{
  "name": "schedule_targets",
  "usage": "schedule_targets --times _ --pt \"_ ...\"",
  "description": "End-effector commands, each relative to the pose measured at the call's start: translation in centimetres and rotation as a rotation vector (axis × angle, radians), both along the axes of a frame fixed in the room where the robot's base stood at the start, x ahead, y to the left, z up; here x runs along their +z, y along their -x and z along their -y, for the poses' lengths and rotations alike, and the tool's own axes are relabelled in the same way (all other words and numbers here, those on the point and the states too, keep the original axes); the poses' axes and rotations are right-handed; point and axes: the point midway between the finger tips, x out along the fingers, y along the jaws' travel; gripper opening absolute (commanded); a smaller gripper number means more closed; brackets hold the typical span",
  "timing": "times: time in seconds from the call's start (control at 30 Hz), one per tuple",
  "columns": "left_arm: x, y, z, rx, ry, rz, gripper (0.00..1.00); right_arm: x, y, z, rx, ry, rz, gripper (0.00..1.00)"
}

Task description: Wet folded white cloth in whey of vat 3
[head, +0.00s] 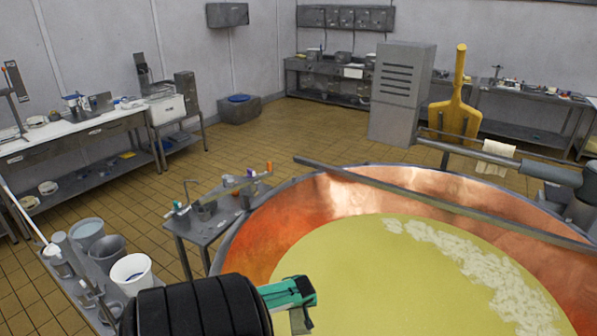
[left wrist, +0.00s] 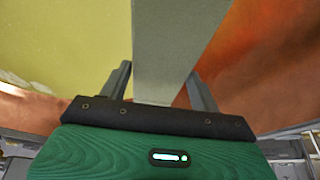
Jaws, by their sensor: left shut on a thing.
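The large copper vat (head: 345,192) fills the lower right of the head view. It holds yellow whey (head: 400,285) with white curd lumps (head: 480,262) floating on the right; no vat number is readable. My left gripper (head: 300,312) is over the near left part of the vat. It is shut on a flat grey-green thing, which shows between the fingers in the left wrist view (left wrist: 175,45); I cannot tell whether this is the folded cloth. A white cloth (head: 497,156) hangs beyond the far right rim. My right gripper is not in view.
A grey bar (head: 400,192) lies across the vat's far side. A small metal table (head: 212,218) stands left of the vat. A white bucket (head: 132,272) and other buckets stand at lower left. Tiled floor is free beyond the vat.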

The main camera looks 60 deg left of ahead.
Motion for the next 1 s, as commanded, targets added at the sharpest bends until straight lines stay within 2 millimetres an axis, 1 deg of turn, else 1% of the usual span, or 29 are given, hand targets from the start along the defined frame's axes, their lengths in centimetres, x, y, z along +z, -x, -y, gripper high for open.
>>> schedule_targets --times 0.03,0.17,0.27,1.0 --pt "1.1 -0.1 0.0 -0.001 -0.001 0.002 0.34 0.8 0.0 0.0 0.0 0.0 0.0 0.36" --pt "2.6 -0.1 0.0 -0.001 -0.001 0.002 0.34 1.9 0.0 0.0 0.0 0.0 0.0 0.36" --pt "3.3 0.0 -0.1 -0.002 -0.001 0.002 0.34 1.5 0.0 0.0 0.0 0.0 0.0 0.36" --pt "12.1 -0.1 -0.1 -0.002 -0.002 0.002 0.34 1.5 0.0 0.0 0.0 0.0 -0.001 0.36"
